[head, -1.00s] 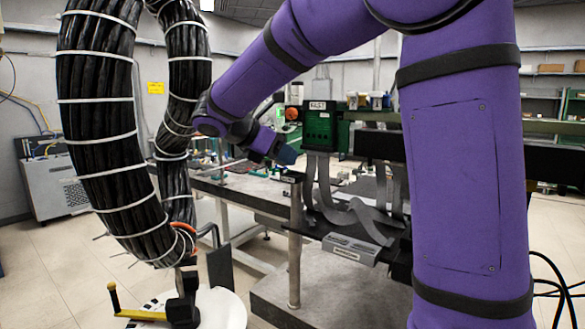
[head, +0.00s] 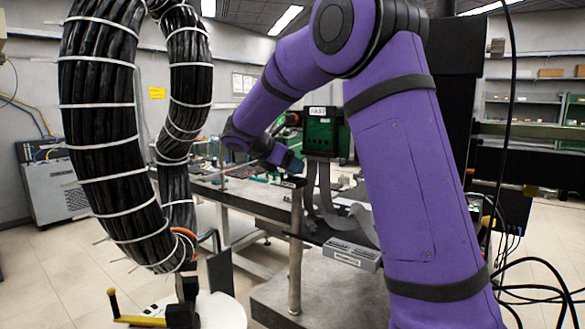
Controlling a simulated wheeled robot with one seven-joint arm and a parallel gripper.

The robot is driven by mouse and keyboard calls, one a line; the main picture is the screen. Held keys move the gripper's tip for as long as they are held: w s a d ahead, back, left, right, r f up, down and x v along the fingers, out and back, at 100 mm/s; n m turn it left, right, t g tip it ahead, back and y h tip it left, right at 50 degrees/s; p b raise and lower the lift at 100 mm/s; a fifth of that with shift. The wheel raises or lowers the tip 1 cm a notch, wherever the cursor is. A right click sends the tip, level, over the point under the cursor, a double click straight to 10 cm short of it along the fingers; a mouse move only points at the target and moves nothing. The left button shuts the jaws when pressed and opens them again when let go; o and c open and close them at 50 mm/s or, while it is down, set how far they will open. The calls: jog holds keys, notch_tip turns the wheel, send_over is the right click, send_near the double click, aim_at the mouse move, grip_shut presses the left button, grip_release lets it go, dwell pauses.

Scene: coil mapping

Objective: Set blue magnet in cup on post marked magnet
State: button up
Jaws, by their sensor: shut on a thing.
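My gripper (head: 289,163) is at the end of my purple arm, in the middle of the head view. It is small and mostly dark, with a blue part at its tip. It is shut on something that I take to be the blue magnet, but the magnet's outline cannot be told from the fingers. Just below the tip is a black cap with a small pale label (head: 292,181) on top of a grey post (head: 296,245). The label is too small to read, and no cup opening shows. I cannot tell whether the tip touches the cap.
A green labelled box (head: 322,134) stands just behind and right of my gripper. Grey ribbon cables hang below it. A metal box (head: 352,255) sits right of the post. Thick black cable loops (head: 100,130) fill the left. A workbench (head: 245,198) with small parts stands behind.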

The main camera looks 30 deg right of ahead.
jog(key=shift+f, duration=0.35)
jog(key=shift+f, duration=0.6)
jog(key=o, duration=1.1)
jog(key=shift+f, duration=0.15)
jog(key=shift+r, duration=0.4)
jog(key=s+r+v, duration=0.1)
jog(key=v, duration=1.1)
jog(key=s+f+m+t+y, duration=0.15)
jog(key=s+m+y, duration=0.55)
jog(key=s, duration=1.1)
jog(key=s+a+f+m+t+y, duration=0.2)
jog(key=s+m, duration=0.3)
jog(key=s, duration=0.3)
jog(key=s+a+f+m+t+y, duration=0.2)
jog(key=s+f+m, duration=0.3)
jog(key=s, duration=0.3)
jog(key=shift+s+a+m+y, duration=0.15)
jog(key=shift+a+m+y, duration=0.15)
jog(key=shift+a, duration=0.15)
